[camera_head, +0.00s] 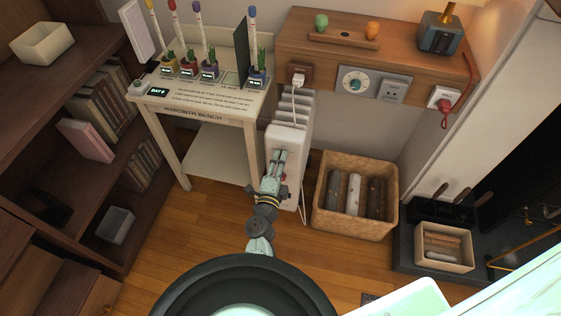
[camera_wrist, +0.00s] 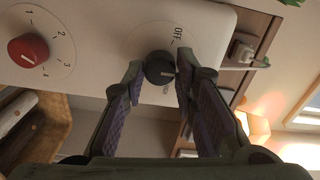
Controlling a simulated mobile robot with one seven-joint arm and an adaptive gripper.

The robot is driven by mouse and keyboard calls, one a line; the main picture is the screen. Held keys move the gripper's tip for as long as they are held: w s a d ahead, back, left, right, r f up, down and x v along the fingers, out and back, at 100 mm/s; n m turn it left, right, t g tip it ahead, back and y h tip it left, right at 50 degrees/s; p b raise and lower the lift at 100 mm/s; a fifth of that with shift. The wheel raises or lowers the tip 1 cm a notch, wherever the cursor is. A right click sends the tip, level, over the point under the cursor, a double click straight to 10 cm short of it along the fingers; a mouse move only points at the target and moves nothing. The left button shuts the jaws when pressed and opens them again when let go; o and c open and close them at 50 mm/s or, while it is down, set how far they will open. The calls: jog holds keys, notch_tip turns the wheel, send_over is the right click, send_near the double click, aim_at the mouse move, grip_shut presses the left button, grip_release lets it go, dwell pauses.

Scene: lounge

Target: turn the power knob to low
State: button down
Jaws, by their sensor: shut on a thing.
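A white oil heater (camera_head: 287,138) stands on the floor between the bench and the basket. A pale pointer line on the black knob seems to face right in the picture, away from OFF. My gripper (camera_wrist: 160,75) is shut on the black knob, one finger on each side. In the head view my gripper (camera_head: 278,166) is at the heater's front end, and the black knob is hidden.
A red knob (camera_wrist: 28,50) marked 1 to 4 sits left of the black one. A wicker basket (camera_head: 382,220) of logs stands close right of the heater, a bench (camera_head: 205,115) close left. Wood floor (camera_head: 190,235) in front is clear.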

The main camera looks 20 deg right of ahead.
jog(key=shift+r, duration=0.1)
jog(key=c, duration=1.3)
grip_release()
jog(key=shift+r, duration=5)
